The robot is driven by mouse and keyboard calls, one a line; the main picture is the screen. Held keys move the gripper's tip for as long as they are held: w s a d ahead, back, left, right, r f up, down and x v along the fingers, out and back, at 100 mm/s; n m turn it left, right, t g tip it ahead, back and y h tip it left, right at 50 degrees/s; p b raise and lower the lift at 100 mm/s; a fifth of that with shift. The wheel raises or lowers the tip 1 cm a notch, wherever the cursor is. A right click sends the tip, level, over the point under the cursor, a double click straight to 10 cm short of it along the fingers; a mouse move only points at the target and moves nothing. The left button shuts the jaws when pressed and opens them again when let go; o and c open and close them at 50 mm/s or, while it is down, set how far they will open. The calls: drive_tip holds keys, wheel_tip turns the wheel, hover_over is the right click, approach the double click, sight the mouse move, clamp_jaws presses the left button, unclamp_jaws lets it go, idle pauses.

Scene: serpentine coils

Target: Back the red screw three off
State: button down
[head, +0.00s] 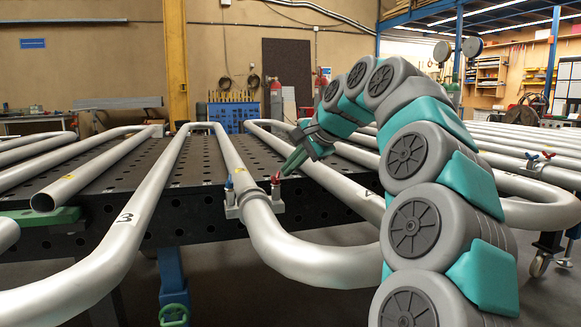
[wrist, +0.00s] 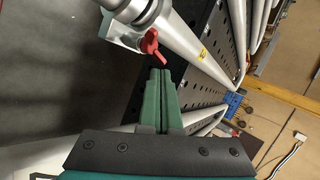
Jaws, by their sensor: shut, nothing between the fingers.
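A red screw (head: 276,178) with a winged head stands on a small grey clamp block (head: 277,203) beside a bent silver pipe at the table's front edge. It also shows in the wrist view (wrist: 150,42), just beyond my fingertips. My gripper (head: 286,172) has green fingers, shut with nothing between them. In the wrist view the fingertips (wrist: 161,71) lie close to the screw's red handle; I cannot tell if they touch it. A blue screw (head: 228,181) stands on the other side of the pipe.
Silver serpentine pipes lie over a dark perforated table (head: 205,165) and overhang its front edge. Another red screw (head: 548,155) and blue screw (head: 531,156) stand on a coil at far right. A green clamp (head: 55,217) holds a pipe end at left.

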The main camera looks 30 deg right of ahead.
drive_tip(key=shift+a, duration=0.1)
idle(0.7)
drive_tip(key=s+d+r+p, duration=0.2)
drive_tip(key=d+r, duration=0.4)
drive_tip(key=d, duration=0.3)
drive_tip(key=shift+r, duration=0.35)
idle(1.1)
drive_tip(key=shift+s+d+r, duration=0.1)
drive_tip(key=shift+d, duration=0.1)
drive_tip(key=shift+d, duration=0.2)
idle(0.5)
